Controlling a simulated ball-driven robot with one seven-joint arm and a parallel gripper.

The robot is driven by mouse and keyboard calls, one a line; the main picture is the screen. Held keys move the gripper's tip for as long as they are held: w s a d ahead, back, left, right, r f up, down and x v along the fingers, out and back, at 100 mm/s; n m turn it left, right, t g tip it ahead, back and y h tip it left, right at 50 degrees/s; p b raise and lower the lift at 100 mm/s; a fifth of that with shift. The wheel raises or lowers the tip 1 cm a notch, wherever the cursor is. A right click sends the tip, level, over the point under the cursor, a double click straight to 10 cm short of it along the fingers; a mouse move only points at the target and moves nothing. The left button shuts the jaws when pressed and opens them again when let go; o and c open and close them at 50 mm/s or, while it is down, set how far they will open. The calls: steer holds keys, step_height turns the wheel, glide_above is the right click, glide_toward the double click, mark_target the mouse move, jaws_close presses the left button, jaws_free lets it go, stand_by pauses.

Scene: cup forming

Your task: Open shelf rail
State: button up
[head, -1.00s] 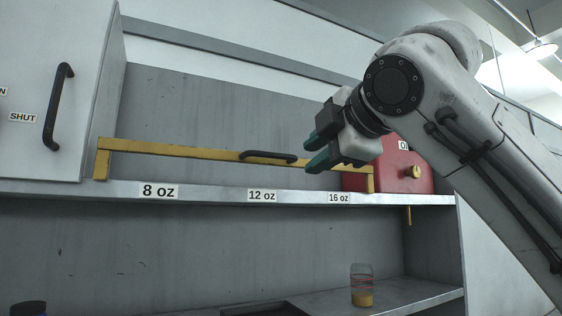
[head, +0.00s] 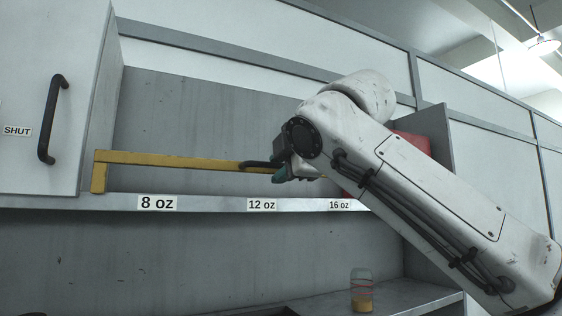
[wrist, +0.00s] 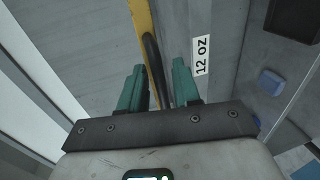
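The yellow shelf rail (head: 170,160) runs along the front of the shelf, above the size labels. Its black handle (head: 258,164) shows in the head view just left of my gripper (head: 284,173). In the wrist view, my gripper (wrist: 160,68) has its two green fingers apart, and the black handle (wrist: 152,58) runs through the gap between them. The yellow rail (wrist: 140,18) lies just beyond the handle, toward the left finger. I cannot tell whether either finger touches the handle. My arm hides the rail's right end.
The shelf edge (head: 205,204) carries labels 8 oz, 12 oz and 16 oz. A red box (head: 411,143) stands behind my arm. A cabinet door (head: 70,60) with a black handle is at left. A jar (head: 361,292) with yellow contents stands on the lower shelf.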

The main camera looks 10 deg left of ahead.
steer(key=shift+w+a+f, duration=0.1)
steer(key=shift+w, duration=0.05)
jaws_close()
stand_by(0.5)
